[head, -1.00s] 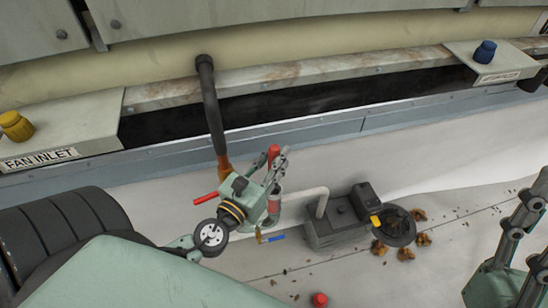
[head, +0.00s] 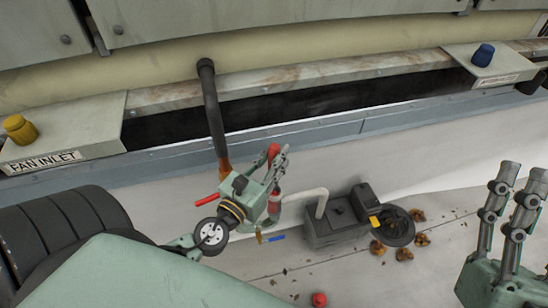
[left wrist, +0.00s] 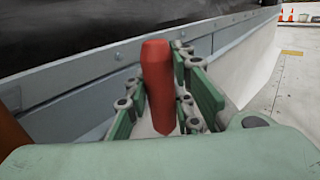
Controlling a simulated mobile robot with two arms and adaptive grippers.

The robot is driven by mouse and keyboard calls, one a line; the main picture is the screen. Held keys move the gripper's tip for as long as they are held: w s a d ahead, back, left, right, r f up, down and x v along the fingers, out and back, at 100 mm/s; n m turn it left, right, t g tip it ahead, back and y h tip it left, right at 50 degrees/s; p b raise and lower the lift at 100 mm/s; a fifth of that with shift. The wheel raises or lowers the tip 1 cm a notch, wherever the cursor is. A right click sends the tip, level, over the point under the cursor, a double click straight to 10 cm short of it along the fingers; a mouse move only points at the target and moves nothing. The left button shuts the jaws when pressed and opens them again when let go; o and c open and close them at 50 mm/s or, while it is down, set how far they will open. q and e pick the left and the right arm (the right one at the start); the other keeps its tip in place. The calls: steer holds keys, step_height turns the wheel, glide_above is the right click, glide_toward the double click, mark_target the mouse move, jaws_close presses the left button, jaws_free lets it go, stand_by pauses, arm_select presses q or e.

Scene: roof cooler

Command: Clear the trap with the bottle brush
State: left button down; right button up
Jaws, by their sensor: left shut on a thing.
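My left gripper (head: 276,165) is shut on a red handle (left wrist: 157,85), which stands nearly upright between its fingers in the left wrist view. I take it as the bottle brush's handle; its top (head: 273,151) shows above the fingers in the head view. The gripper hides how brush and tube meet.
A red lever (head: 206,200) sticks out left of the hand. A red cap (head: 319,299) and a blue item (head: 276,238) lie on the pale floor. Brown clumps (head: 404,254) lie by a dark round lid (head: 397,228).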

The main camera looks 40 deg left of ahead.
mark_target(271, 154)
arm_select(q)
steer(key=shift+r+p, duration=0.35)
steer(key=shift+r, duration=0.1)
steer(key=shift+r+p, duration=0.5)
steer(key=shift+r, duration=0.25)
steer(key=shift+r+p, duration=0.45)
steer(key=shift+p, duration=0.2)
arm_select(e)
steer(key=w+f+g+h, duration=0.1)
steer(key=w+f+g, duration=0.2)
steer(key=f, duration=0.3)
steer(key=w+f+g+h, duration=0.2)
steer(key=w+f+g, duration=0.1)
steer(key=f+g, duration=0.2)
steer(key=shift+w+f, duration=0.2)
steer(key=shift+f, duration=0.75)
arm_select(q)
steer(key=shift+f, duration=0.1)
arm_select(e)
steer(key=shift+r, duration=0.1)
